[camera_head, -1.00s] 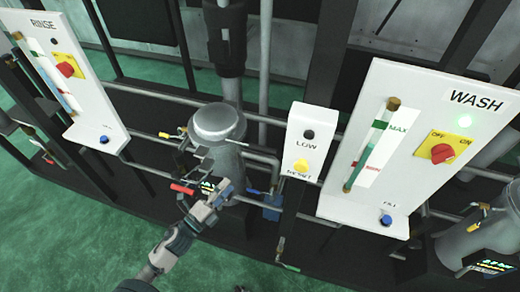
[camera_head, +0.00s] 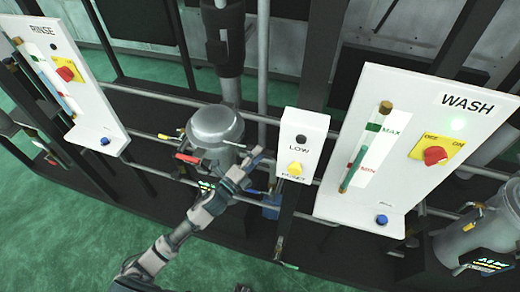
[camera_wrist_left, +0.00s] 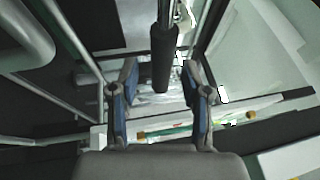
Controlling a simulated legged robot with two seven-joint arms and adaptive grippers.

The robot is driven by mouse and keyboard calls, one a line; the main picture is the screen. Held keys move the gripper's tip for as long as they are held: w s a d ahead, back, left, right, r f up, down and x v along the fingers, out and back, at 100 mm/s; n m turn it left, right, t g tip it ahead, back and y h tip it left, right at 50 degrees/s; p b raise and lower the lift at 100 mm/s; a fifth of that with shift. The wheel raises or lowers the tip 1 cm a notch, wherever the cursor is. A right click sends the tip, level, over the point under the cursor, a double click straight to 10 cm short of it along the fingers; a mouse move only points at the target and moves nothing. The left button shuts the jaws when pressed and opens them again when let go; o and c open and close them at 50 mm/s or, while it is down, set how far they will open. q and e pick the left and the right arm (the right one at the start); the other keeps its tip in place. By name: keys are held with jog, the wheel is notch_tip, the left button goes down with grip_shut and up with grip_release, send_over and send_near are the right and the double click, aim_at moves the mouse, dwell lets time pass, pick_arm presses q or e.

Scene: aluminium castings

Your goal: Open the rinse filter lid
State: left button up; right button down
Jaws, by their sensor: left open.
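The rinse filter is a grey upright canister with a domed round lid (camera_head: 216,126), in the middle of the head view. The lid looks seated on the body. A red handle (camera_head: 188,158) sticks out at the canister's front left. My left gripper (camera_head: 245,168) is open at the front right of the canister, just below the lid, and hides part of the body. In the left wrist view the two fingers (camera_wrist_left: 160,72) stand apart, and a black cylindrical bar (camera_wrist_left: 164,60) shows between them; I cannot tell how near it is. My right gripper is not in view.
The RINSE panel (camera_head: 75,85) is at the left, the WASH panel (camera_head: 400,150) at the right. Pipes run behind the canister. Green floor is free at lower left.

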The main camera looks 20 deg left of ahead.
pick_arm(q)
jog(key=shift+x, duration=1.25)
jog(key=shift+a, duration=0.5)
jog(key=c, duration=0.7)
jog(key=shift+s, duration=0.1)
grip_shut()
jog(key=shift+s+d, duration=0.1)
jog(key=shift+d, duration=0.15)
